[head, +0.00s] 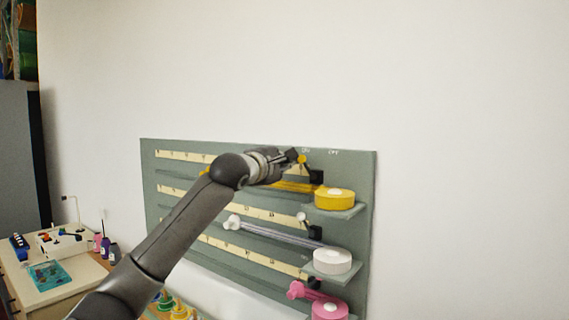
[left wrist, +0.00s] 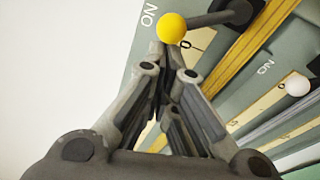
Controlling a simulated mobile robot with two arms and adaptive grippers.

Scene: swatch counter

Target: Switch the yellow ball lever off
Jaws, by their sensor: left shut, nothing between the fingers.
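The yellow ball lever (head: 302,159) sits near the top right of the grey-green panel (head: 361,170). It also shows in the left wrist view as a yellow ball (left wrist: 173,28) on a dark stem, beside a white "ON" mark. My left gripper (head: 296,156) is shut and empty, with its fingertips right at the ball. In the left wrist view its fingertips (left wrist: 166,50) lie just below the ball; whether they touch it I cannot tell. My left arm hides part of the panel's upper left. My right gripper is in neither view.
Lower on the panel are a white ball lever (head: 301,218) and a pink lever (head: 296,290). Yellow (head: 335,198), white (head: 332,262) and pink (head: 329,308) round pieces rest on shelves at the right. A cluttered table (head: 75,268) stands at lower left.

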